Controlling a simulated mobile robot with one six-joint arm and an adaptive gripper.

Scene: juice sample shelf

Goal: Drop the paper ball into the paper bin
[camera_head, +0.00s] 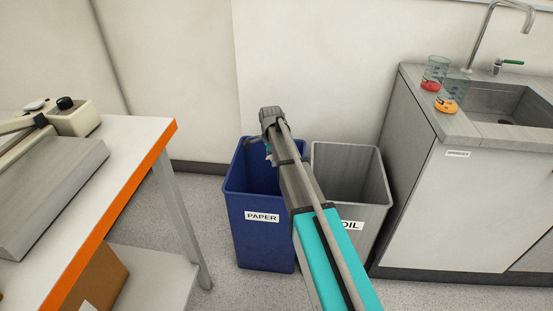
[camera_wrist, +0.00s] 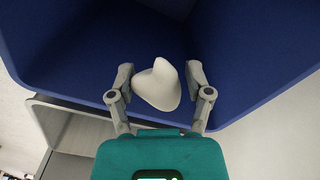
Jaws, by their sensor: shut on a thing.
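The paper ball (camera_wrist: 158,88) is a pale, crumpled, pointed lump between the two fingers of my gripper (camera_wrist: 160,70) in the wrist view. My gripper is shut on it. The blue paper bin (camera_head: 262,225), labelled PAPER, stands on the floor in the head view. Its blue inner walls (camera_wrist: 90,45) surround the ball and fingers in the wrist view. In the head view my gripper (camera_head: 266,150) points down at the bin's open top, near its right side. The ball is mostly hidden there behind my arm.
A grey bin (camera_head: 372,190) with a partly hidden label ending in OIL stands right beside the blue bin. A white bench with an orange edge (camera_head: 125,200) is on the left. A sink counter (camera_head: 430,120) with two beakers is on the right.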

